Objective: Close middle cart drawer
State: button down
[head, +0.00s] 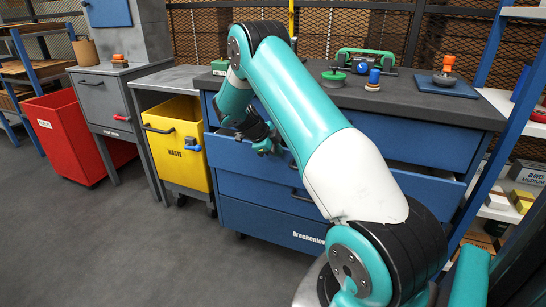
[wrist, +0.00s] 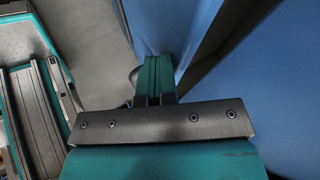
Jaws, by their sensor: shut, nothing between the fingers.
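The blue cart (head: 262,222) stands in the middle of the head view with a dark worktop. Its middle drawer (head: 432,191) juts out a little from the front, with a dark gap above it at the right. My arm crosses in front and hides much of the drawers. My gripper (head: 268,145) is at the left part of the cart front, near the upper drawers. In the wrist view my gripper (wrist: 157,80) has its fingers together and empty, beside a blue panel (wrist: 270,70). Whether they touch the panel I cannot tell.
A yellow waste bin (head: 178,165) sits left of the cart, and a red bin (head: 70,140) farther left. A green-handled tool (head: 365,55) and small parts lie on the worktop. Blue-framed shelves stand close at the right. The floor (head: 90,245) at front left is clear.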

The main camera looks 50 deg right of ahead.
jog(key=shift+d, duration=0.25)
jog(key=a+r, duration=0.8)
jog(key=a, duration=0.1)
jog(key=w+a+f+m+t+h+b, duration=0.1)
jog(key=w+a+t+b, duration=0.2)
jog(key=w+b, duration=0.35)
jog(key=w+a+t+h+b, duration=0.1)
jog(key=w+a+t+b, duration=0.25)
jog(key=b, duration=0.65)
jog(key=shift+g, duration=0.45)
jog(key=b+x, duration=0.1)
jog(key=x, duration=0.3)
jog(key=b+x, duration=0.1)
jog(key=x, duration=0.2)
jog(key=d+r+b+x, duration=0.1)
jog(key=x, duration=0.3)
jog(key=shift+w+d+f, duration=0.15)
jog(key=shift+w+d, duration=0.05)
jog(key=shift+d, duration=0.05)
jog(key=shift+w+d, duration=0.2)
jog(key=shift+d, duration=0.45)
